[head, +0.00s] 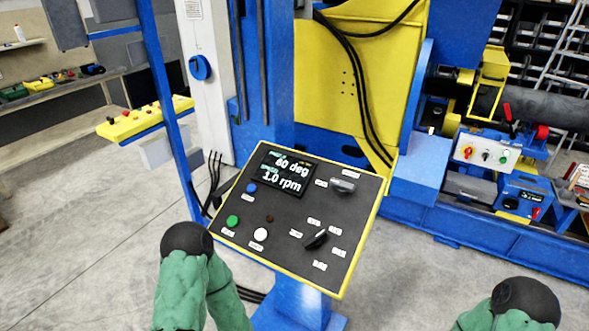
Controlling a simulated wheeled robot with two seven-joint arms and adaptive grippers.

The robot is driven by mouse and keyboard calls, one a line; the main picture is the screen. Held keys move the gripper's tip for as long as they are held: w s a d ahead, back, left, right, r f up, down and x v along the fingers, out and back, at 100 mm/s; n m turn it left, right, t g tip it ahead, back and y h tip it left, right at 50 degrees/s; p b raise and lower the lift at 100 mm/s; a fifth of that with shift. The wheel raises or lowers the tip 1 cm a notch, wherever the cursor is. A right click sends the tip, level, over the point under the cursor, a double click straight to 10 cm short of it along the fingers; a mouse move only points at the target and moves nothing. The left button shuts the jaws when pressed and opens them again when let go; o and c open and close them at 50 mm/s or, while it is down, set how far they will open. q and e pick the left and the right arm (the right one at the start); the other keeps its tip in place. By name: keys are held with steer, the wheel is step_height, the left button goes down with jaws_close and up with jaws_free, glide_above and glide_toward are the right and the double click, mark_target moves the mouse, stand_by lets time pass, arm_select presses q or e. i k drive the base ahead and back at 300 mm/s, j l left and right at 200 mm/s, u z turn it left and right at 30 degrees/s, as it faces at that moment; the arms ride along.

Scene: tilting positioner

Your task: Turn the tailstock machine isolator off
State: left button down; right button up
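The tailstock side of the machine stands at the right, with a white control box (486,153) carrying a red, a dark and a green control. A red-handled lever (507,113) rises above this box, and a red round knob (541,132) sits beside it. A blue box with a small display (522,197) is below. I cannot tell which of these is the isolator, or its position. A blue rotary switch (200,67) is on the white cabinet at the upper left. My green-sleeved arms with black rounded ends show at the bottom; neither gripper's fingers are in view.
A tilted black control panel (280,218) with yellow edges stands on a blue pedestal in front of me. Its display reads 60 deg and 1.0 rpm. A yellow button strip (147,119) is at the left. Concrete floor (425,275) is clear between panel and tailstock base.

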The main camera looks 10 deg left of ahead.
mark_target(469, 151)
steer(key=i+l, duration=0.15)
steer(key=l, duration=0.3)
steer(key=i+l, duration=0.2)
steer(key=l, duration=0.2)
steer(key=i+l, duration=0.15)
steer(key=l, duration=0.3)
steer(key=i+l, duration=0.2)
steer(key=l, duration=0.2)
steer(key=i+l, duration=0.15)
steer(key=l, duration=0.3)
steer(key=i+l, duration=0.15)
steer(key=l, duration=0.25)
steer(key=i+l, duration=0.2)
steer(key=l, duration=0.25)
steer(key=i+l, duration=0.15)
steer(key=l, duration=0.25)
steer(key=z, duration=0.05)
